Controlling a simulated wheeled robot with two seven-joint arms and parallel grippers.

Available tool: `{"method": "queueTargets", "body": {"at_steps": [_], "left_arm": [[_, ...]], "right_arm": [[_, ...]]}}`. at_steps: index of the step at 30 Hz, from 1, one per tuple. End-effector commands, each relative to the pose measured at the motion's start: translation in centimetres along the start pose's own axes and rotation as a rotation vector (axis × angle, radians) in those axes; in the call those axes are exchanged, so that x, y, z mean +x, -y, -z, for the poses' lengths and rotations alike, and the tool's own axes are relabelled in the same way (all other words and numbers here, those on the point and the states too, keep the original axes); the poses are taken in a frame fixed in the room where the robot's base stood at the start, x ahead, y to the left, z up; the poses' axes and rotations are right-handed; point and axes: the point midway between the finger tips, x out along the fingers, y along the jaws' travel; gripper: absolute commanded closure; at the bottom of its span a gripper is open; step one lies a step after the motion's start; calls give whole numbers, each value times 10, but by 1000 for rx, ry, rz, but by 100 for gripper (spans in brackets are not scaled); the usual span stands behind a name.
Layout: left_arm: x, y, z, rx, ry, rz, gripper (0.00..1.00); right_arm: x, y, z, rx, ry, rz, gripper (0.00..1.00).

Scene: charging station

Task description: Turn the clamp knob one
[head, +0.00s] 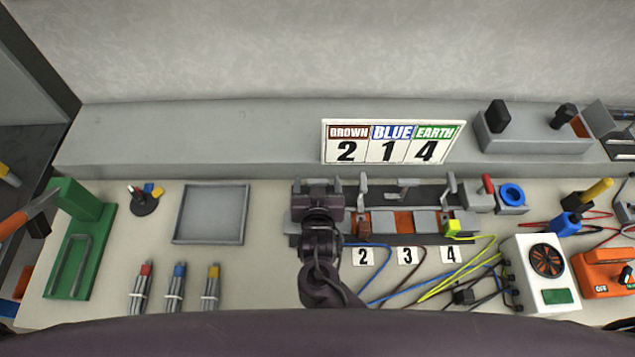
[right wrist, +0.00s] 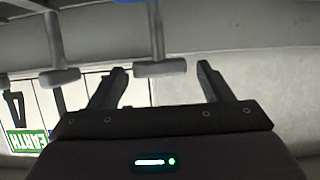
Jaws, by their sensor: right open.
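My right gripper (head: 317,187) is open over the left end of the clamp row, left of the clamp with label 2. In the right wrist view, a grey T-shaped knob (right wrist: 160,68) shows between the open fingertips of this gripper (right wrist: 160,75). It is in the place of clamp knob one; I cannot tell how deep it sits between the fingers. The head view hides this knob behind my gripper and wrist. A neighbouring T-shaped knob (right wrist: 59,77) stands left of the fingers; the knob of clamp two (head: 363,185) shows in the head view. My left gripper is out of view.
A number sign (head: 392,141) stands behind the clamps. Labels 2, 3 and 4 and coloured wires (head: 415,285) lie in front. A red-handled switch (head: 487,184) is at the row's right end. A grey tray (head: 211,241) and a green press (head: 75,245) stand left.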

Motion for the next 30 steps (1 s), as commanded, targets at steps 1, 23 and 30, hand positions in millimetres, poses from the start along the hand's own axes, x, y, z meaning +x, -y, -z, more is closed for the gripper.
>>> {"method": "queueTargets", "body": {"at_steps": [1,23,30], "left_arm": [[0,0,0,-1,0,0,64],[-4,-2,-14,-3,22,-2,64],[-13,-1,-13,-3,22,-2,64]], "right_arm": [[0,0,0,0,0,0,27],[-1,-2,1,-19,0,42,72],[-1,-5,2,-80,-1,177,72]]}}
